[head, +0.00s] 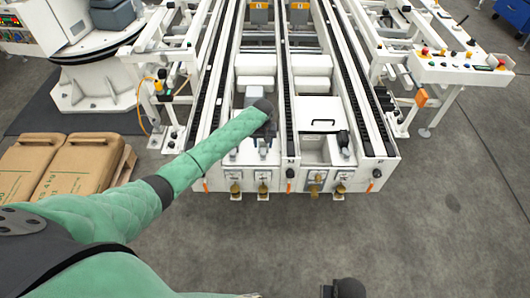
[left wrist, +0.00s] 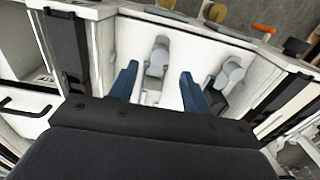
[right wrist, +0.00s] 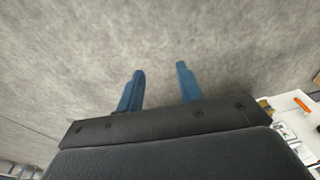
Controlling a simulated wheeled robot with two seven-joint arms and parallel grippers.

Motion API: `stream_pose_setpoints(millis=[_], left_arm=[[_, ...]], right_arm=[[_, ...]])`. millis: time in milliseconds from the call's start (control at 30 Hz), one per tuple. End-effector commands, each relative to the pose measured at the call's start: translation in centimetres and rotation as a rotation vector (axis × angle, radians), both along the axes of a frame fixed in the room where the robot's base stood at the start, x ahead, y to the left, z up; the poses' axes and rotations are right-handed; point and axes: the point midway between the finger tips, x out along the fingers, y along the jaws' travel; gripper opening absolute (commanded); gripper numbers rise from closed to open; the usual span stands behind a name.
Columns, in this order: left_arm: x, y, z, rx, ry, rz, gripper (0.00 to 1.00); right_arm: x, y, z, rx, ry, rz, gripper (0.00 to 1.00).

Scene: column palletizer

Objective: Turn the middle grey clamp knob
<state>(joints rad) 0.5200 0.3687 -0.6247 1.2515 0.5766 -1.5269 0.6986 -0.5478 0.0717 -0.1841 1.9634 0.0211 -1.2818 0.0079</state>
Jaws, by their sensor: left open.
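Two grey clamp knobs show in the left wrist view, in a white bay of the conveyor's front end. One grey knob (left wrist: 157,58) lies between my left gripper's fingers in the picture; whether they touch it I cannot tell. The other grey knob (left wrist: 230,72) is to its right, past the right finger. A dark knob (head: 342,140) shows in the right bay in the head view. My left gripper (left wrist: 158,69) is open, its blue fingers pointing into the bay; my arm hides much of it in the head view. My right gripper (right wrist: 160,69) is open and empty over bare floor.
White conveyor rails with black chains (head: 285,95) border the bays. A lid with a black handle (head: 318,115) is in the right bay. Brass fittings (head: 314,192) line the front face. Stacked brown sacks (head: 75,165) are at left. A control panel (head: 460,65) is at right.

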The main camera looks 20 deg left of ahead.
Motion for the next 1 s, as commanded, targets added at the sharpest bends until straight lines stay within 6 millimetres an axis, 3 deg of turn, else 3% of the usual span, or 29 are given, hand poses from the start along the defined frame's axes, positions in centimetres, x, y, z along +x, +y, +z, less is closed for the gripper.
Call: stream_pose_setpoints(millis=[400, 800, 1000], left_arm=[[0.0, 0.0, -5.3, 0.0, 0.0, 0.0, 0.48], [0.0, 0.0, -6.2, 0.0, -0.001, -0.002, 0.48], [0.0, 0.0, -6.2, 0.0, -0.001, -0.002, 0.11]], right_arm=[[-1.0, -0.3, -3.8, -0.004, 0.007, -0.002, 0.36], [-0.1, -0.6, -4.2, -0.008, -0.008, -0.001, 0.36], [-0.5, -0.6, -4.3, -0.008, -0.002, 0.0, 0.36]])
